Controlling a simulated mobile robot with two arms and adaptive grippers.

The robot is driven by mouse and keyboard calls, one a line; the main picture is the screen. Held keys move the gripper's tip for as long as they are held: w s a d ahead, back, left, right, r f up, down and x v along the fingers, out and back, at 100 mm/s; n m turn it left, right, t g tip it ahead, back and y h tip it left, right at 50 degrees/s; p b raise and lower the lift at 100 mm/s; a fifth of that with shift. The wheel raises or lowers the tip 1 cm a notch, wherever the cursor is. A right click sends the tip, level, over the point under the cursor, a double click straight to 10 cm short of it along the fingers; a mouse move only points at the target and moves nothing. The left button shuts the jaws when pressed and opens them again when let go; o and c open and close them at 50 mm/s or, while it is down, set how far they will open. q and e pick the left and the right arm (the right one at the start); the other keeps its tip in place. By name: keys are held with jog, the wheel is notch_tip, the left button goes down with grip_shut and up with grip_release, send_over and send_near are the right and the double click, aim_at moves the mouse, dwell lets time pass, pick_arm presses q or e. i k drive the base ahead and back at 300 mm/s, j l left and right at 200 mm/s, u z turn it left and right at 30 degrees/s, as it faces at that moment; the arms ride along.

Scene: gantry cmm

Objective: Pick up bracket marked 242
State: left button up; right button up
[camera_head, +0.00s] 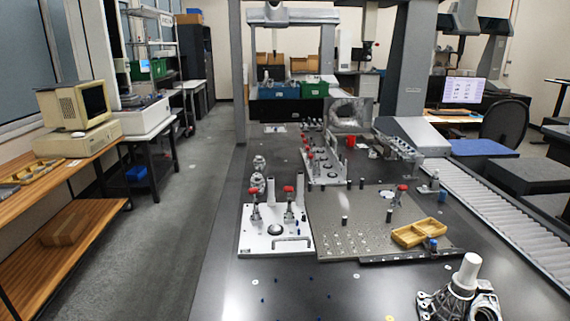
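No marking 242 can be read on any part, so I cannot tell which is the bracket. A grey cast metal part (462,303) with an upright pale cylinder stands at the front right of the dark table (350,290). Small metal parts (258,181) stand behind the white fixture plate (260,240) with red-knobbed clamps. A larger grey casting (346,115) stands further back, and a long metal part (398,146) lies to its right. Neither of my grippers is in view.
A grey perforated plate (365,235) carries a yellow divided tray (419,233). A roller conveyor (510,215) runs along the right. Gantry columns (240,80) rise at the back. A wooden bench with an old computer (82,115) is left. The aisle floor (185,230) is clear.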

aim_at(258, 182)
jog(key=i+j, duration=0.15)
jog(key=j, duration=0.25)
jog(key=i+j+z, duration=0.15)
jog(key=j, duration=0.2)
jog(key=i+j, duration=0.15)
jog(key=j, duration=0.25)
jog(key=i+j+z, duration=0.15)
jog(key=j, duration=0.25)
jog(key=i+j, duration=0.1)
jog(key=j, duration=0.3)
jog(key=i+j+z, duration=0.15)
jog(key=j, duration=0.3)
jog(key=i+j+z, duration=0.1)
jog(key=j, duration=0.25)
jog(key=i+j, duration=0.25)
jog(key=i+j+z, duration=0.15)
jog(key=j, duration=0.3)
jog(key=i+j+z, duration=0.1)
jog(key=i+j, duration=0.65)
jog(key=i, duration=0.2)
